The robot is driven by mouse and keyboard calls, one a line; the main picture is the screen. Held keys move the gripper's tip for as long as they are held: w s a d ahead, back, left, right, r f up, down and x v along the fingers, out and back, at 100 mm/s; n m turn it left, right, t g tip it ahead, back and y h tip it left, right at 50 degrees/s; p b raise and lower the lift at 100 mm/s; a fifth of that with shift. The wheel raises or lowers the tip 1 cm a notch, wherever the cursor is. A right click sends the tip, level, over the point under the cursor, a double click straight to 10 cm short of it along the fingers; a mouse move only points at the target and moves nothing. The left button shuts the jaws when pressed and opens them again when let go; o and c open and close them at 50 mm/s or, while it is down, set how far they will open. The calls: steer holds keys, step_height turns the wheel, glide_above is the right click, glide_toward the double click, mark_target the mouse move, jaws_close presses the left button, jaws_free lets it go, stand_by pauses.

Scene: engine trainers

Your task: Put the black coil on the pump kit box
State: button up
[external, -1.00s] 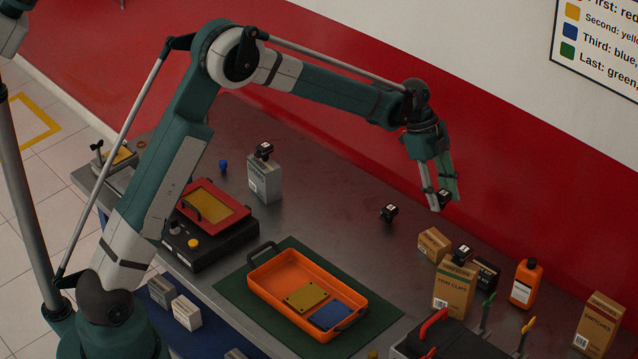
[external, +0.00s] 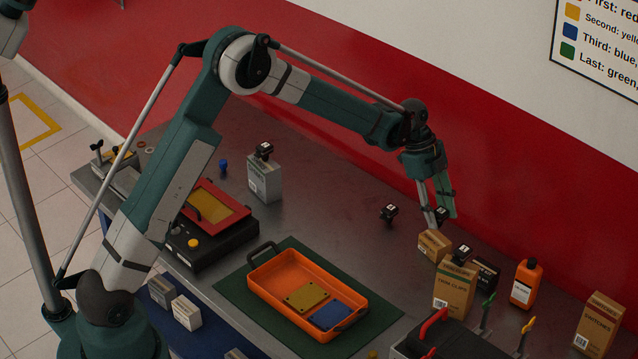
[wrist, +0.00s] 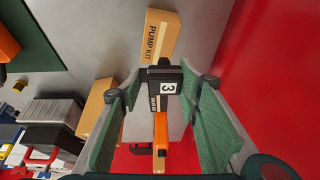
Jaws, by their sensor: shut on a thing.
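My gripper (external: 437,213) is shut on a black coil (external: 441,214) with a white label. In the wrist view, the coil (wrist: 166,88) shows a "3" and sits between the green finger pads (wrist: 162,92). The pump kit box (external: 434,246) is a small tan carton on the table, just below the gripper in the external view. In the wrist view, the box (wrist: 160,36), lettered "PUMP KIT", lies beyond the coil, toward the top of the picture. The coil appears close above the box; I cannot tell whether they touch.
A Trim Clips box (external: 453,292) with another coil (external: 463,252) on top, a dark box (external: 487,273) and an orange bottle (external: 525,284) stand close by. Another coil (external: 389,212) lies on the table to the left. An orange tray (external: 262,285) is nearer the front.

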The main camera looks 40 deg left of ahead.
steer(key=shift+f, duration=1.85)
steer(key=shift+f, duration=0.15)
steer(key=o, duration=1)
steer(key=shift+c, duration=0.2)
steer(key=v, duration=1.2)
steer(key=shift+r, duration=0.25)
